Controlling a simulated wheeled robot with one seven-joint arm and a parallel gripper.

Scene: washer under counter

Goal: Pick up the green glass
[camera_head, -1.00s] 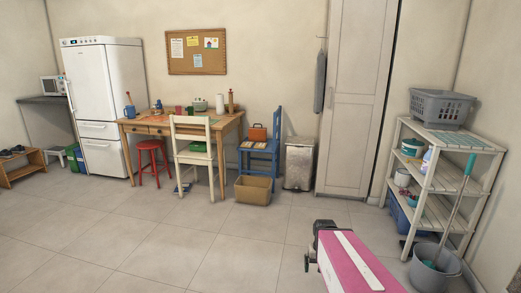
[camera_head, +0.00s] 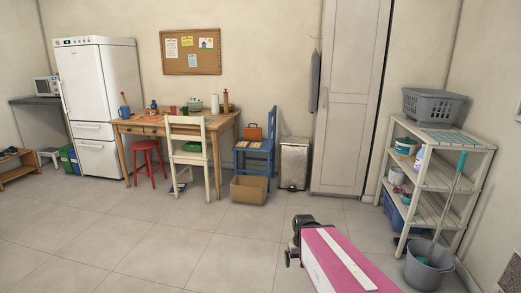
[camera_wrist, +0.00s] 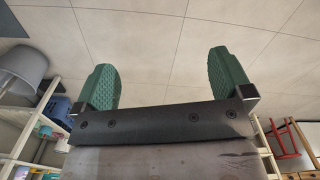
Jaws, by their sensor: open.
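A wooden table (camera_head: 229,126) stands against the far wall with several small items on it. A small green item (camera_head: 184,111) on it, near a red one, may be the green glass; it is too small to tell. My gripper (camera_wrist: 161,62) shows in the wrist view with its two green fingers wide apart and nothing between them, only floor tiles beyond. In the head view my gripper (camera_head: 292,256) is at the lower middle, far from the table.
A white chair (camera_head: 187,150), a red stool (camera_head: 150,158), a blue chair (camera_head: 256,157) and a cardboard box (camera_head: 249,190) stand at the table's front and right. A shelf (camera_head: 437,174) and mop bucket (camera_head: 428,268) are at the right. The floor between is clear.

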